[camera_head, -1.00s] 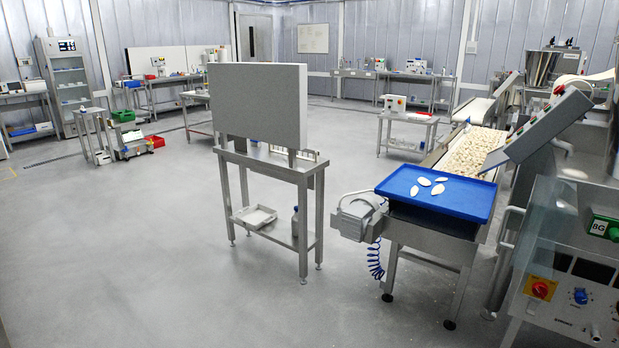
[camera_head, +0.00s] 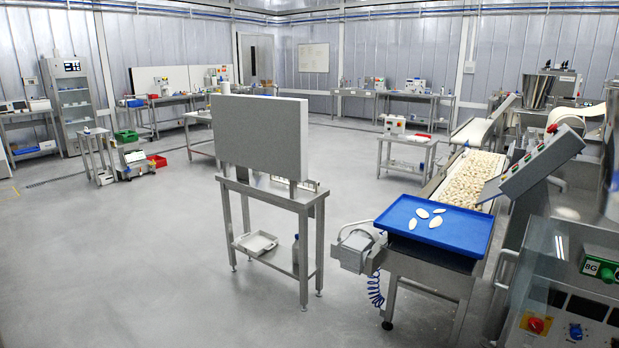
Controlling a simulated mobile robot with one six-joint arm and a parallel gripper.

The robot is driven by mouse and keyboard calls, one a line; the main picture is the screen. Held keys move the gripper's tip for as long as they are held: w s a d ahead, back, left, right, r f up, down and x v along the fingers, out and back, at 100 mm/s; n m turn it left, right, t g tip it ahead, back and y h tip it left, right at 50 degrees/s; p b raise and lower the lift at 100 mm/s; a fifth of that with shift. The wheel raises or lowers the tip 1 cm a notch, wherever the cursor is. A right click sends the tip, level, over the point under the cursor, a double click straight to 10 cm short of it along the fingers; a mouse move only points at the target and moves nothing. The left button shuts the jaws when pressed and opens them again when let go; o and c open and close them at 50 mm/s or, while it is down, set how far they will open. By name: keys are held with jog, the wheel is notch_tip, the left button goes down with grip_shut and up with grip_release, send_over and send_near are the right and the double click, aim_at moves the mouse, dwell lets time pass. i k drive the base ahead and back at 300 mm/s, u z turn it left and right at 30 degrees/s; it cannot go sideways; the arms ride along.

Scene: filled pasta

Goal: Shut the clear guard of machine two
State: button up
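A clear panel (camera_head: 560,237) stands at the front of a steel machine at the lower right edge. I cannot tell whether this is the guard of machine two, or whether it is open or shut. The machine has a green box (camera_head: 598,268) marked 8G, a red knob (camera_head: 536,325) and a blue knob (camera_head: 575,332). Its right and lower parts are cut off by the picture edge. No readable "two" shows on any machine. My gripper is not in view.
A conveyor (camera_head: 466,180) carries many pale pasta pieces towards a blue tray (camera_head: 435,222), with a slanted grey control box (camera_head: 541,158) beside it. A steel stand with an upright grey panel (camera_head: 258,137) is mid-floor. Open floor (camera_head: 130,260) lies left; benches line the far walls.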

aim_at(502, 253)
jog(key=u, duration=0.95)
jog(key=i, duration=1.1)
jog(key=u, duration=1.15)
jog(key=k, duration=0.15)
jog(key=z, duration=3.05)
